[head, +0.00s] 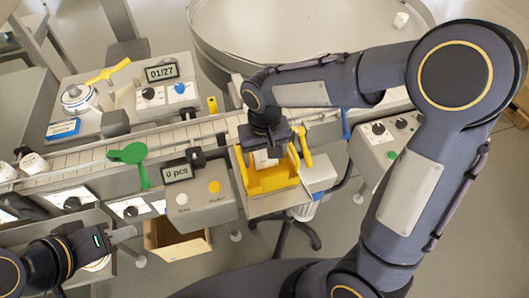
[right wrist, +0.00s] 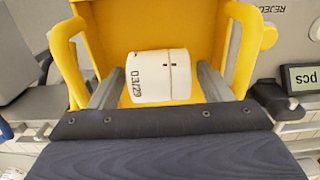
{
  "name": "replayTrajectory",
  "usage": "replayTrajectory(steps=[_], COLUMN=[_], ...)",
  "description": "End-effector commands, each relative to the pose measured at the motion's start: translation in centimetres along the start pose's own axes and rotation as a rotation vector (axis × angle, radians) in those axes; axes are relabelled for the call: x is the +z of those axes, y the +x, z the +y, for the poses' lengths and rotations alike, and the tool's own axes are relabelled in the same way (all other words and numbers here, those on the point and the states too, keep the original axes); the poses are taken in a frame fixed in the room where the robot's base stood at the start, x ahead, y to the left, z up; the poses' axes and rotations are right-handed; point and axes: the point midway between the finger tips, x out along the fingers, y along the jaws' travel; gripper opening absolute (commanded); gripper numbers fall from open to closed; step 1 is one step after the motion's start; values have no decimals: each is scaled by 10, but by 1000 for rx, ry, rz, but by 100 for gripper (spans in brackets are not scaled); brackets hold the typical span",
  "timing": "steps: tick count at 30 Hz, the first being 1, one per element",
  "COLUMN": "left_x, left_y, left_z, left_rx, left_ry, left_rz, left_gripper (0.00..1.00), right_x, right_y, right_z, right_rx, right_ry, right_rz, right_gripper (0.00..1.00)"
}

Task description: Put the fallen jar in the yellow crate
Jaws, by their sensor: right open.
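The yellow crate (head: 272,182) stands at the front edge of the conveyor in the head view. It fills much of the right wrist view (right wrist: 98,28). A white jar (right wrist: 158,75) marked 03/29 lies on its side within the crate's outline. The jar also shows in the head view (head: 264,158), partly hidden by my gripper. My right gripper (right wrist: 158,85) points down into the crate, open, with one finger on each side of the jar and narrow gaps. Whether the jar touches the crate floor is unclear. My left gripper (head: 122,236) is at the lower left, away from the crate; its opening is unclear.
The conveyor (head: 90,158) runs behind the crate, with white jars (head: 33,164) at its left end. A green paddle (head: 128,154) and a control box (head: 205,205) stand left of the crate. A small white object (head: 401,20) is on the round table (head: 300,30).

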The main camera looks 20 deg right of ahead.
Motion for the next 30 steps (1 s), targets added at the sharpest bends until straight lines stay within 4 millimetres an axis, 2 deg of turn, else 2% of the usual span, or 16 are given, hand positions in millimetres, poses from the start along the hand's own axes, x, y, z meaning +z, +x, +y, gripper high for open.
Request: replayTrajectory(steps=[5,8,15,21,25,30], left_x=[-2,-1,-2,-2,-2,-2], left_y=[-3,-3,-4,-4,-5,-5], left_z=[1,1,2,2,2,2], left_rx=[0,0,0,0,0,0], left_ry=[0,0,0,0,0,0], left_rz=[0,0,0,0,0,0], left_gripper=[36,36,36,36,36,36], right_x=[0,-1,-1,-1,0,0], right_y=[-7,-20,-72,-107,-120,-124], right_z=[0,-1,0,-1,0,0], right_rx=[-1,-2,-2,-1,0,-1], right_ry=[0,0,1,-1,0,0], right_rz=[2,4,6,3,2,1], right_gripper=[72,72,72,72,72,72])
